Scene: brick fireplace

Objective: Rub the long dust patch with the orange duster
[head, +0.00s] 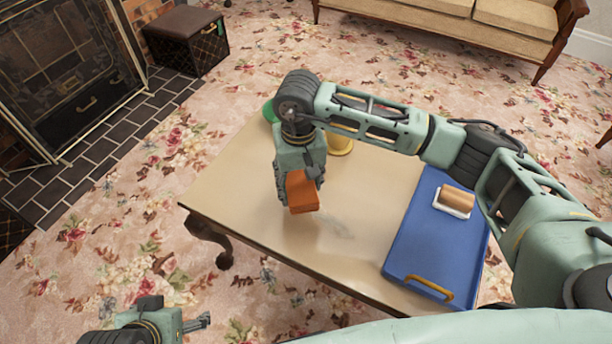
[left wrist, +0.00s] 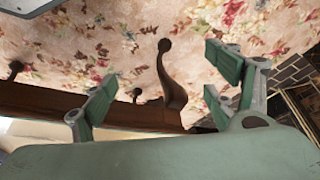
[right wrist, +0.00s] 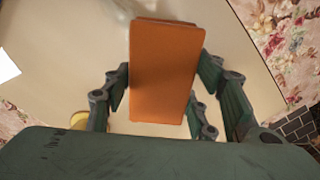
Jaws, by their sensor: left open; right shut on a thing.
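The orange duster (head: 302,192) is a block held in my right gripper (head: 300,180), which is shut on it. In the right wrist view the duster (right wrist: 165,70) sits between the fingers, above the tabletop; I cannot tell whether it touches. A faint greyish dust patch (head: 338,228) lies on the table (head: 240,180), just right of and nearer than the duster. A pale smear shows at the top of the right wrist view. My left gripper (head: 195,324) is low at the left, off the table; in the left wrist view (left wrist: 160,95) its fingers are apart and empty.
A blue tray (head: 415,230) with an orange handle (head: 430,287) lies on the table's right side and bears a brown-topped white block (head: 455,201). A yellow object (head: 340,146) and a green one (head: 269,111) stand at the back, partly behind my right arm. The table's left part is clear.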

